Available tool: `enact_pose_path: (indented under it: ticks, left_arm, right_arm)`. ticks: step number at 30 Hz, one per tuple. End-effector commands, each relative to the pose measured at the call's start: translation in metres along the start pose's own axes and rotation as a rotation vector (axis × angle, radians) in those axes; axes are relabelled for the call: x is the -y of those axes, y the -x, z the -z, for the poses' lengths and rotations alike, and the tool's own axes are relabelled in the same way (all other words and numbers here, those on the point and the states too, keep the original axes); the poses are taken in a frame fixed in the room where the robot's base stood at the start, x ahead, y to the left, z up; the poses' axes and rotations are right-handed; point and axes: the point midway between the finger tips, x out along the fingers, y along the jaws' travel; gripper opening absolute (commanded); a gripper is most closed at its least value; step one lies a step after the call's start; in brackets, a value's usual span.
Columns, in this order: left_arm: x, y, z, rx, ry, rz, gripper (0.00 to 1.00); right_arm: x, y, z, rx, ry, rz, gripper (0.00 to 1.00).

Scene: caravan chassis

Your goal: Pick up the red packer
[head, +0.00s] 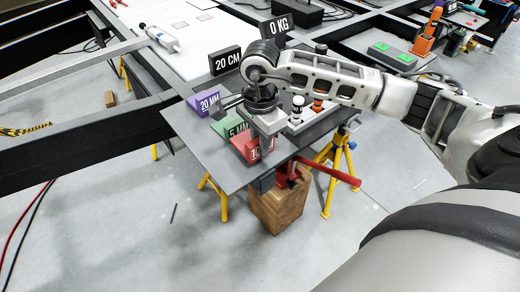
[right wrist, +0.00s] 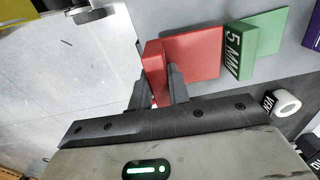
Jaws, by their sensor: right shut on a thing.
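The red packer (head: 243,147) is at the front right part of the grey plate in the head view, its white label partly covered by my gripper. My right gripper (head: 263,141) reaches down over it from above. In the right wrist view, the right gripper (right wrist: 158,88) has one finger on each side of the upright end of the red packer (right wrist: 195,56), shut on it. The flat part of the packer extends to the right, at the plate's edge. I cannot tell whether it touches the plate. My left gripper is not in view.
The green 5 MM packer (head: 226,127) and purple 20 MM packer (head: 204,102) stand beside it on the grey plate (head: 196,142). Black 20 CM (head: 226,60) and 0 KG (head: 279,26) blocks are behind. A wooden block (head: 277,208) and yellow stands are below.

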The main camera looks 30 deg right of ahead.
Motion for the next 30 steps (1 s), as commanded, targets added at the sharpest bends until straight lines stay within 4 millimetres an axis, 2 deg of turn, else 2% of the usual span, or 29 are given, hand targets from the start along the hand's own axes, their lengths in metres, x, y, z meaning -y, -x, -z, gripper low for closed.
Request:
enact_pose_path:
  ticks: [7, 12, 16, 21, 30]
  left_arm:
    - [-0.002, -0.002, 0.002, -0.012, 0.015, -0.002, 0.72]
    - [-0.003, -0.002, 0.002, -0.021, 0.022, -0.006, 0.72]
    - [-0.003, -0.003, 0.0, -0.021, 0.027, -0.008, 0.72]
    - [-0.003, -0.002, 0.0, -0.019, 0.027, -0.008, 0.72]
    - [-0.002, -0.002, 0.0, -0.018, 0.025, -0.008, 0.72]
  right_arm:
    - [-0.032, 0.057, -0.037, 0.002, 0.009, 0.008, 0.0]
    - [-0.061, 0.075, -0.069, 0.002, 0.01, 0.004, 0.0]
    - [-0.078, 0.086, -0.087, 0.002, 0.008, 0.004, 0.0]
    - [-0.09, 0.095, -0.1, 0.001, 0.003, 0.002, 0.0]
    - [-0.091, 0.096, -0.103, 0.001, 0.056, -0.002, 0.0]
